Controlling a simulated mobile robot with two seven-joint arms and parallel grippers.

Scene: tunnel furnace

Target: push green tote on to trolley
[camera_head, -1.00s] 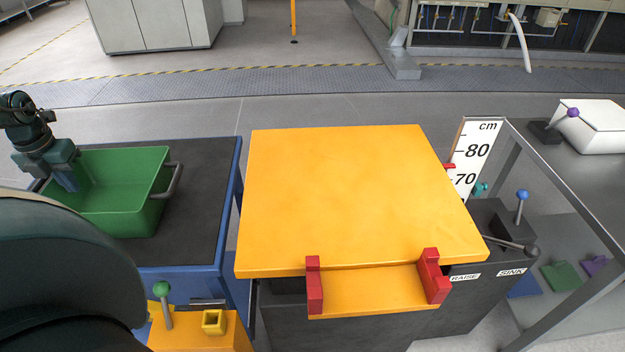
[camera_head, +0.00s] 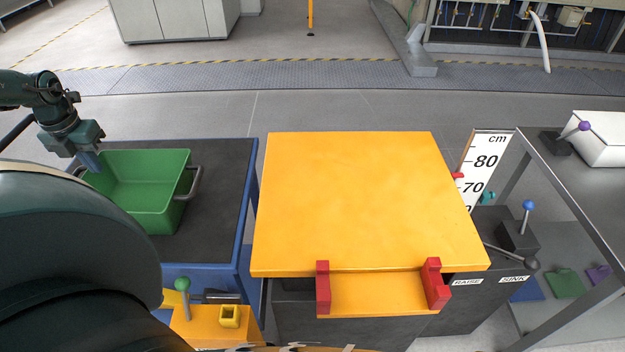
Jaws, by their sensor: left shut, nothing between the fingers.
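The green tote (camera_head: 150,205) stands upright on the dark top of a blue-framed cart (camera_head: 225,165) at the left, with a grey handle on its right end. My left gripper (camera_head: 92,162) is shut, pointing down at the tote's far left corner; whether it touches the rim I cannot tell. My arm hides the tote's near left part. The trolley (camera_head: 350,200) has a flat, empty orange top with two red stops at its near edge, and stands right of the cart across a narrow gap. My right gripper is not in view.
A height scale (camera_head: 486,160) stands behind the trolley's right side. A grey table (camera_head: 590,180) with a white box (camera_head: 603,138) is at the right. A yellow block with a green-knobbed lever (camera_head: 183,290) sits at the cart's near side. The trolley top is clear.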

